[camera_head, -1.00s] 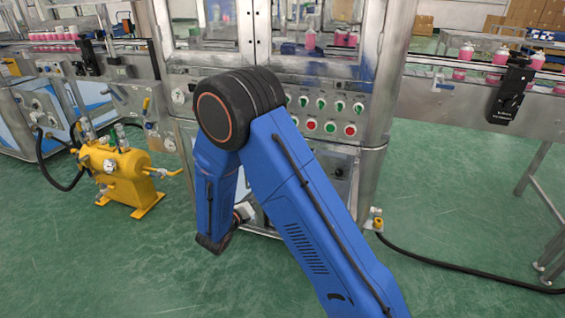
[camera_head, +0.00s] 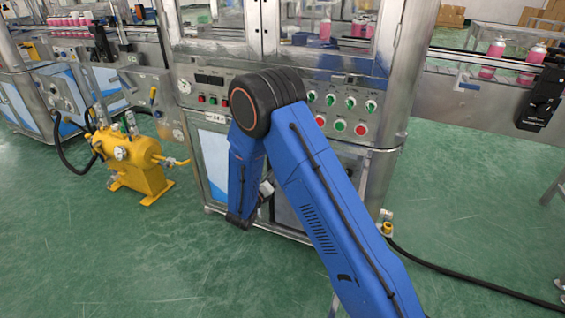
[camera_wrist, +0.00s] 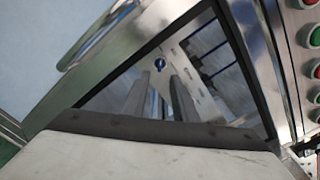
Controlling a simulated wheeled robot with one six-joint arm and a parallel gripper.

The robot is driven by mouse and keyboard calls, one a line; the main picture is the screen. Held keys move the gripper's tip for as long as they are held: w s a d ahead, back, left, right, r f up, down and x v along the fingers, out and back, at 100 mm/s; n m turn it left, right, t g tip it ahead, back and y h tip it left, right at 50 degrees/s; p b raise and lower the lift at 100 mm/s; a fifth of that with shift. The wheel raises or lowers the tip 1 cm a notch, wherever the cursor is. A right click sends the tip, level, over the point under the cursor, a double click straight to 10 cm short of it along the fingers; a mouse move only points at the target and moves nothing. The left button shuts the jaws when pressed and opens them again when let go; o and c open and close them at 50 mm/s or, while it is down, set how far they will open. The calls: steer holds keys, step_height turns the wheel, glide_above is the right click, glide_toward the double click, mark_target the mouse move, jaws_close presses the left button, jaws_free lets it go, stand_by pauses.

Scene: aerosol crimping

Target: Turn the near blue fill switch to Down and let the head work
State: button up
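A small round blue knob with a pale mark (camera_wrist: 159,62), which looks like the blue fill switch, shows in the wrist view on a pale metal plate inside a dark-framed opening. I cannot make out that knob in the head view. My gripper (camera_wrist: 165,88) shows in the wrist view as two grey metal fingers, apart with a gap between them. The knob lies beyond their tips, apart from them and roughly in line with the gap. Nothing shows between the fingers. In the head view my bent blue arm hides the gripper and part of the machine front.
A control panel (camera_head: 345,112) with green and red buttons is on the machine behind my arm. A yellow pump unit (camera_head: 138,165) stands on the floor at left. A black hose (camera_head: 470,278) runs across the floor at right. Conveyors with pink bottles flank the machine.

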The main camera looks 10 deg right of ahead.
steer(key=x, duration=0.9)
jaws_close()
